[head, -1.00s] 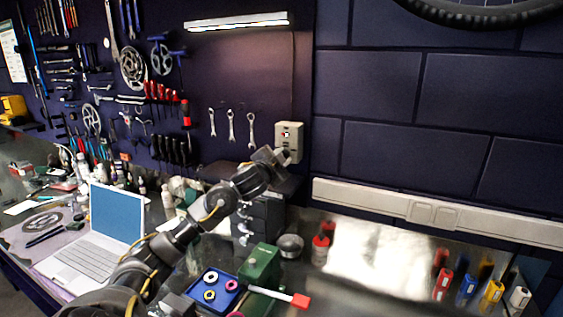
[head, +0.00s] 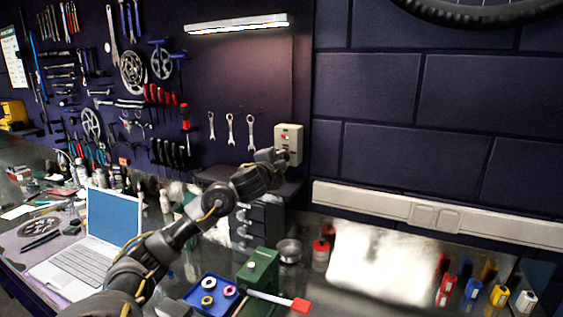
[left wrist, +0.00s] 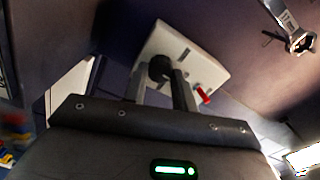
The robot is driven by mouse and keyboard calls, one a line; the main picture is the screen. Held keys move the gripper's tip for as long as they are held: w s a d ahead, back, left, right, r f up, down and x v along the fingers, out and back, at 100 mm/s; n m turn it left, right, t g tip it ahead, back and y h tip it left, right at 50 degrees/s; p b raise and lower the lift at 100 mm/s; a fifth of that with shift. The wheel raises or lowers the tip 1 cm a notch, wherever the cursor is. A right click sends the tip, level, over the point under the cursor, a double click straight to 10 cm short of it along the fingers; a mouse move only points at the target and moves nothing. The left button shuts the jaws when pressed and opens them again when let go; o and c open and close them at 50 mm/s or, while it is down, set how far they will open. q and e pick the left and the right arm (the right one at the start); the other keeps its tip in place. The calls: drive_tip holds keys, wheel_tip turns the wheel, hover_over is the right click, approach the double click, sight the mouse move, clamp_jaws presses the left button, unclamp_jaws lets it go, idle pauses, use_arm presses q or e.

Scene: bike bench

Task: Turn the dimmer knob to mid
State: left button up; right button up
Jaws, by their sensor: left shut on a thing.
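The dimmer box (head: 291,138) is a pale wall box on the dark wall, below the right end of the lamp. In the left wrist view the same box (left wrist: 199,57) shows tilted, with a dark round knob (left wrist: 160,68) and a small red switch (left wrist: 203,94) on its face. My left gripper (left wrist: 162,78) has its two fingers on either side of the knob and is shut on it. In the head view the left gripper (head: 277,154) is at the lower part of the box and hides the knob. The knob's marking cannot be made out. My right gripper is not in view.
The lit lamp (head: 237,23) is above the box. Wrenches (head: 231,129) hang to its left. Below are a small drawer cabinet (head: 262,222), a metal bowl (head: 289,251), a green box (head: 259,271) and a blue tray (head: 212,293). A laptop (head: 113,217) stands at left.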

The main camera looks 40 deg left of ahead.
use_arm(q)
drive_tip(key=o, duration=1)
drive_tip(key=v, duration=1)
drive_tip(key=shift+s+b, duration=0.4)
